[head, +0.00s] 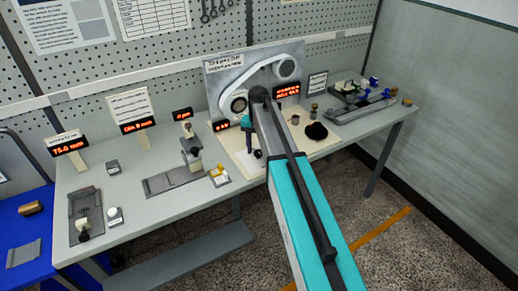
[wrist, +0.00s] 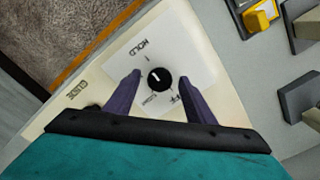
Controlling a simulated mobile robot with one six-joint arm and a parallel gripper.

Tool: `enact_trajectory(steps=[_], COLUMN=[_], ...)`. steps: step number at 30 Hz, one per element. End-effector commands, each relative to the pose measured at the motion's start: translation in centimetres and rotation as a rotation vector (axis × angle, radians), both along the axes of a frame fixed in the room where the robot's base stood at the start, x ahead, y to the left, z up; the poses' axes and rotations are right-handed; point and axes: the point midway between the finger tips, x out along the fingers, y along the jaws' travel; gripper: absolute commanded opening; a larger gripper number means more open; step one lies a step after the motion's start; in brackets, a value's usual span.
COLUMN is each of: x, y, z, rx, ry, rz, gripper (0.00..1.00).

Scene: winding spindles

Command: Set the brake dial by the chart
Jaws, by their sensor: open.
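The brake dial (wrist: 160,78) is a round black knob with a white pointer line on a pale plate in the wrist view. The plate (wrist: 185,45) carries HOLD on its far side and other small words nearer my gripper, partly hidden or too small to read. My gripper (wrist: 159,84) is open, its two purple fingers on either side of the dial; I cannot tell whether they touch it. In the head view my gripper (head: 248,142) is small, low over the cream board. Placards with text (head: 318,85) stand on the bench; which one is the chart is unreadable.
The cream board (wrist: 45,118) carries a GUIDE-like label. A yellow block (wrist: 261,16) and grey fixtures (wrist: 303,98) lie to the right. In the head view, a belt-and-pulley panel (head: 225,85) stands behind my gripper, and a dark round item (head: 317,131) lies right of my arm.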

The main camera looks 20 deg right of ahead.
Motion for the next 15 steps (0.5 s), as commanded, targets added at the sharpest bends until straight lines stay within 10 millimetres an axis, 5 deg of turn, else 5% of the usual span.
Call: enact_trajectory(steps=[4,11,15], x=[0.00,0.00,0.00], y=[-0.04,-0.06,-0.07], z=[0.01,0.03,0.03], rx=[0.000,0.000,0.000], ry=[0.000,0.000,0.000], rz=[0.000,-0.001,0.001], gripper=[0.48,0.09,0.08])
